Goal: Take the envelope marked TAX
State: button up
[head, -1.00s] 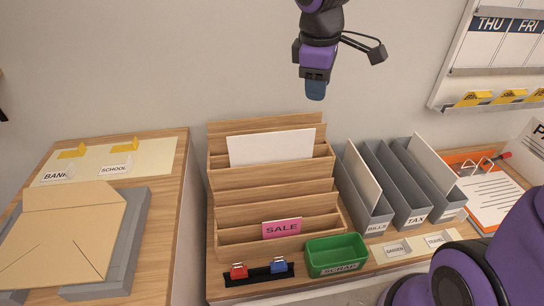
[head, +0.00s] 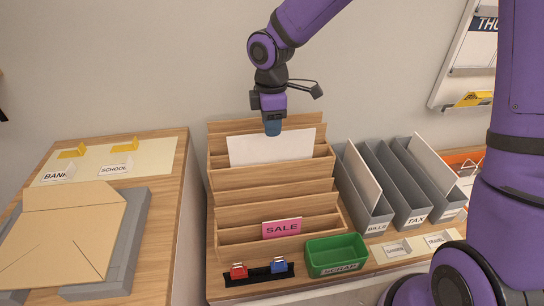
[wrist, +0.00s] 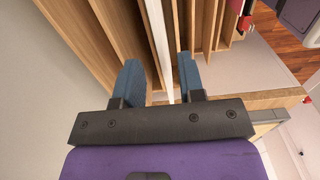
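In the wrist view my gripper (wrist: 160,70) is open, with two blue fingers apart. The white envelope edge (wrist: 161,40) runs between the fingers, with gaps on both sides. A grey file holder labelled TAX (head: 415,219) stands right of the rack; its slot looks empty. I see no envelope marked TAX.
A pink SALE card (head: 281,228) stands lower in the rack. The BILLS holder (head: 376,227) contains a pale sheet. A green SCRAP tray (head: 336,254) and red and blue clips are in front. A large tan envelope (head: 65,235) lies at left.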

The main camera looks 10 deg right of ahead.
aim_at(272, 141)
jog(key=shift+s+f, duration=0.1)
jog(key=shift+f, duration=2.75)
jog(key=shift+c, duration=0.4)
grip_shut()
